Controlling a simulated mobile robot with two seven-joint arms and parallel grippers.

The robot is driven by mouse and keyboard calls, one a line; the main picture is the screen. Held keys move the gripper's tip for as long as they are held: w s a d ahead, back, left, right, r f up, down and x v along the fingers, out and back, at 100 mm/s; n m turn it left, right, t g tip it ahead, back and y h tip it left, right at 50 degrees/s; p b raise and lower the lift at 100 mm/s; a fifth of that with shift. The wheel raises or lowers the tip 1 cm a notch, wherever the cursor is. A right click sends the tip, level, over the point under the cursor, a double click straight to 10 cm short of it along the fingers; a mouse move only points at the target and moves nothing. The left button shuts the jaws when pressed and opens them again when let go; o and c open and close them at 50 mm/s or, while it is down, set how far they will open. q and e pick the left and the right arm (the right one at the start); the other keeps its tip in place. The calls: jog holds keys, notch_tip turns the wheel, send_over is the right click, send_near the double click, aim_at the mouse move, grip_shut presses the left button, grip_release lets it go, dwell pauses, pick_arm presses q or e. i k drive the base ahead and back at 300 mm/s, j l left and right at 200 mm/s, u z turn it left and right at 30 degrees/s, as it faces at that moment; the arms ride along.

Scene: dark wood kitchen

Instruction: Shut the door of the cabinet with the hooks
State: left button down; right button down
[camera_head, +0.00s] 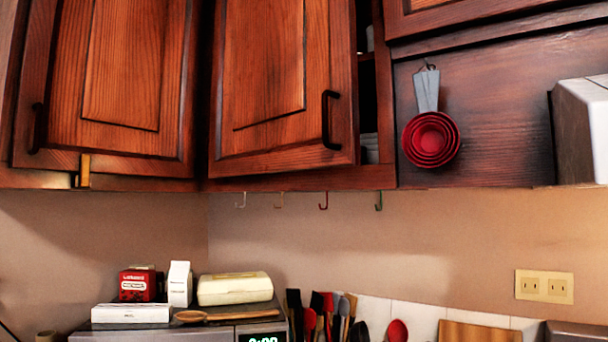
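The cabinet with the hooks is the middle upper one, with several small hooks (323,201) under its bottom edge. Its wooden door (270,75) stands partly open. A dark gap (368,100) shows along the door's right side, with pale dishes (370,148) on the shelf inside. The door's black handle (330,120) is near its right edge. The hinge side appears to be at the left. Neither of my grippers is in view, and nothing touches the door.
A left cabinet door (120,80) has a black handle and also looks slightly ajar. Red measuring cups (431,139) hang on the right panel. Below are a microwave (180,333) with boxes and a bread bin (235,288) on top, and several utensils (325,310). The space before the door is clear.

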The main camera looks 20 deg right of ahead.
aim_at(284, 97)
jog(key=k+j+u, duration=0.15)
jog(key=j+u, duration=0.15)
jog(key=j, duration=0.35)
jog(key=j+u, duration=0.35)
jog(key=j, duration=0.3)
jog(key=k, duration=0.05)
